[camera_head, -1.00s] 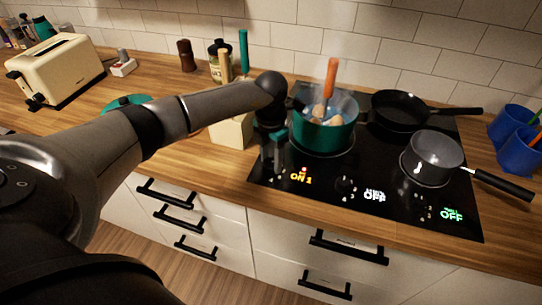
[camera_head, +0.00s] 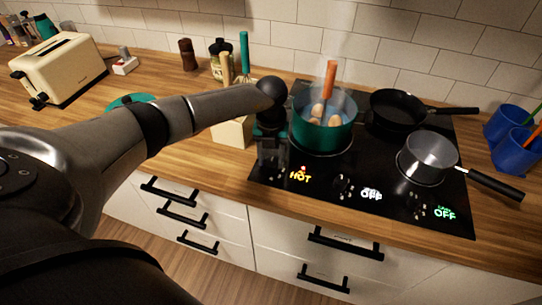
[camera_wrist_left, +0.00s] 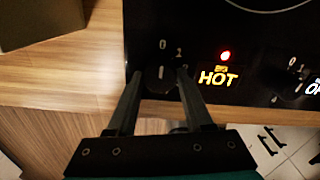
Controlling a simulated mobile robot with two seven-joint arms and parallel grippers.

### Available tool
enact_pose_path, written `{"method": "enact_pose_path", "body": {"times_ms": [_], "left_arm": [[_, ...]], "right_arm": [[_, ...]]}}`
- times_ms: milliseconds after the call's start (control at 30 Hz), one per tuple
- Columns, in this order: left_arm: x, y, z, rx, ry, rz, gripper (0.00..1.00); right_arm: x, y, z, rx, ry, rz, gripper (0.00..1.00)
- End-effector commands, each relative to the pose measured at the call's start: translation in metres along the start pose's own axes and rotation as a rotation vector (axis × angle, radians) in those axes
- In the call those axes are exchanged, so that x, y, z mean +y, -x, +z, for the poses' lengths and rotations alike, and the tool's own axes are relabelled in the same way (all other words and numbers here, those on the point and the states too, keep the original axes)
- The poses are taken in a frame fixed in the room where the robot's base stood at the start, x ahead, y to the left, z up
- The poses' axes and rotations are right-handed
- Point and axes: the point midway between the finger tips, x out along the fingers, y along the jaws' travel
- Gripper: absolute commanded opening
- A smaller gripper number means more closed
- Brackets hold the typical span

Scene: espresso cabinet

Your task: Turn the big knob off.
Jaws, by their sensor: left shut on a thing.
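The big knob (camera_wrist_left: 159,84) is a dark knob at the cooktop's front left corner, with 0 and 1 marks above it in the left wrist view. Its white mark lies on the 0 side. My left gripper (camera_wrist_left: 160,74) is shut on the knob, one finger on each side. In the head view my left gripper (camera_head: 270,160) points down at that corner and hides the knob. The display (camera_wrist_left: 219,77) beside it glows yellow with HOT under a red light. My right gripper is not in view.
A teal pot (camera_head: 322,132) with eggs and an orange-handled utensil stands on the burner behind the gripper. A black frying pan (camera_head: 399,108) and a saucepan (camera_head: 428,157) stand right of it. A wooden utensil block (camera_head: 233,132) is close left of the gripper.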

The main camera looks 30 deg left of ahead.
Motion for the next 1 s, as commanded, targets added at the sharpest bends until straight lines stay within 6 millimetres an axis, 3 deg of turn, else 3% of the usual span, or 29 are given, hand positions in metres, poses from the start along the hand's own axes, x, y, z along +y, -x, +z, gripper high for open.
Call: {"method": "enact_pose_path", "body": {"times_ms": [533,567,800,1000], "left_arm": [[0.0002,0.0008,0.001,-0.003,0.025,0.0,0.0],[0.0002,0.0008,0.001,-0.003,0.025,0.0,0.55],[0.0002,0.0004,0.0006,-0.002,0.023,0.0,0.81],[0.0001,0.0002,0.0003,-0.001,0.023,0.0,0.81]], "right_arm": [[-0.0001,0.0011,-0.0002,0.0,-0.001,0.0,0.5],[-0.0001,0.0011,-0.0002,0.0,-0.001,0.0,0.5],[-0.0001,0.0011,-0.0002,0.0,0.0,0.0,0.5],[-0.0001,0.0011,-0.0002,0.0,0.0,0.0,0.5]]}}
